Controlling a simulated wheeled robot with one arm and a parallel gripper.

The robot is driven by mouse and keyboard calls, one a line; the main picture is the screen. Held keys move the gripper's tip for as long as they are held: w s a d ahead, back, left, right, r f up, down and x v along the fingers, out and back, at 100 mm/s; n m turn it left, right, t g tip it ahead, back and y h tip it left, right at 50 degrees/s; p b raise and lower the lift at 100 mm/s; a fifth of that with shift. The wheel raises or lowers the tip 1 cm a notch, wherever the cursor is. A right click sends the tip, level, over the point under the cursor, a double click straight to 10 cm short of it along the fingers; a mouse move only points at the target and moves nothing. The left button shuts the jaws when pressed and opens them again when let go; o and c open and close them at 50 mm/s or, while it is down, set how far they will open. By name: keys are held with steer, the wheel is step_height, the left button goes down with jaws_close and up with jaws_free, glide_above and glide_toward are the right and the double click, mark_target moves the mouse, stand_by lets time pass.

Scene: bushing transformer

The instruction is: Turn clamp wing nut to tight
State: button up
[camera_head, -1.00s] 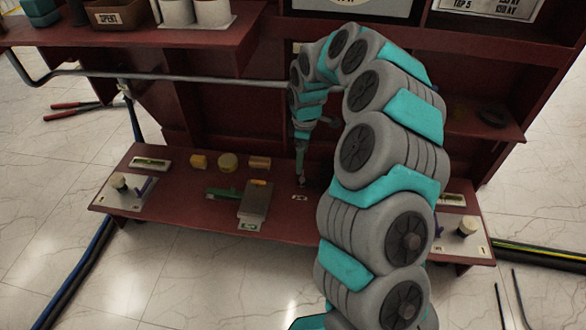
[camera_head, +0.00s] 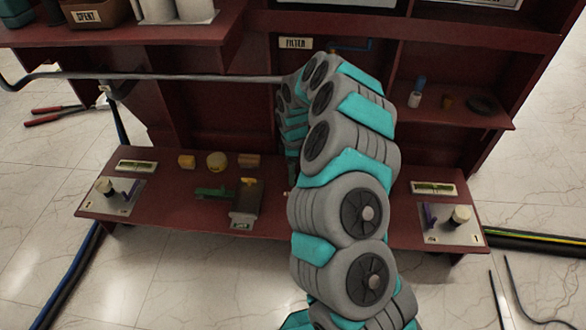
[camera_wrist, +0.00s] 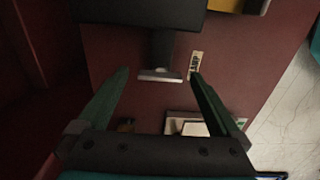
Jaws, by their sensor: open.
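I cannot pick out a wing nut for certain in either view. On the maroon bench in the head view, a vise-like fixture has a green part (camera_head: 213,193), a grey block (camera_head: 246,197) and a small yellow piece (camera_head: 249,182). My gripper (camera_wrist: 158,76) is open and empty in the wrist view, its two dark green fingers spread. Between and beyond the fingertips is a dark post with a pale foot (camera_wrist: 160,74), below a dark block (camera_wrist: 140,12); no contact shows. In the head view my arm hides the gripper.
Plates with a round knob and purple lever stand at the bench's left (camera_head: 112,195) and right (camera_head: 452,224). Small yellow and tan pieces (camera_head: 217,162) sit behind the fixture. A grey rail (camera_head: 190,77) crosses behind. A small label (camera_wrist: 195,65) lies beside the post.

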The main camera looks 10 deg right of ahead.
steer(key=c, duration=1.4)
